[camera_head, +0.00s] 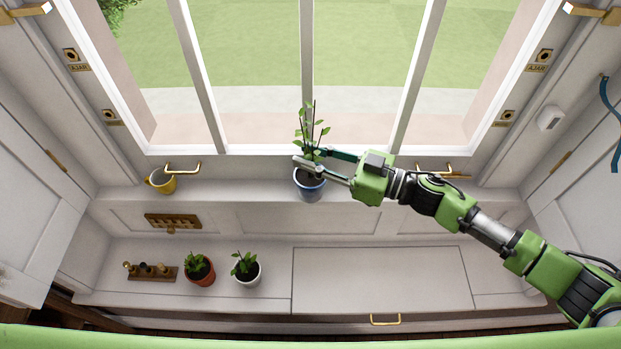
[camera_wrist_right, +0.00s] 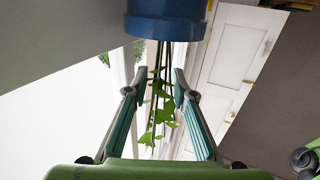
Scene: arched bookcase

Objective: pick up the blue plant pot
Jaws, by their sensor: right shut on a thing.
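The blue plant pot (camera_head: 309,186) with a tall, thin-stemmed green plant (camera_head: 303,125) is at the window sill, near the middle of the head view. My right gripper (camera_head: 306,160) reaches in from the right, its fingers just above the pot's rim and partly covering the soil. In the right wrist view the blue pot (camera_wrist_right: 165,22) is at the top edge, and the plant's stems (camera_wrist_right: 157,65) run between the fingertips (camera_wrist_right: 160,78). My right gripper is shut on the plant at its stems. I cannot tell whether the pot touches the sill. My left gripper is not in view.
A yellow mug (camera_head: 161,181) stands on the sill (camera_head: 235,192) at left. Below, a terracotta pot (camera_head: 200,272), a white pot (camera_head: 247,273) and a wooden rack (camera_head: 150,272) stand on the lower ledge. The ledge's right part (camera_head: 385,280) is clear. Window bars rise behind.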

